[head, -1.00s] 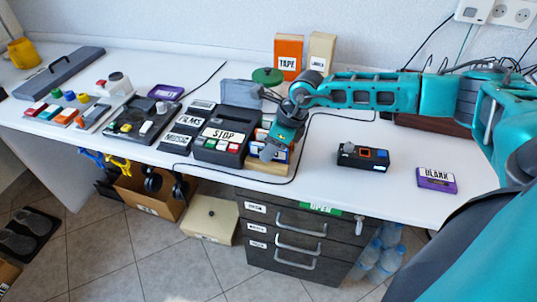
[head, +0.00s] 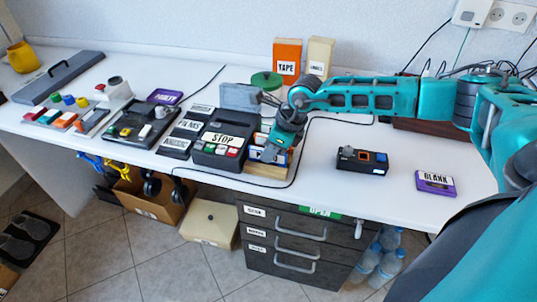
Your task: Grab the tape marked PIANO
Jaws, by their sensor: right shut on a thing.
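My right gripper (head: 269,152) points down at the wooden rack (head: 264,172) of tapes, just right of the black player marked STOP (head: 221,140). It is shut on a tape there, mostly hidden by the fingers and wrist. I cannot read its label, and no tape in view legibly says PIANO. A purple tape marked BLANK (head: 436,182) lies on the right of the counter. My left gripper is not in view.
A black recorder (head: 362,160) sits between the rack and the BLANK tape. A black cable loops around the rack. An orange box marked TAPE (head: 287,58) and a green jar (head: 266,82) stand behind. The counter's front right is mostly clear.

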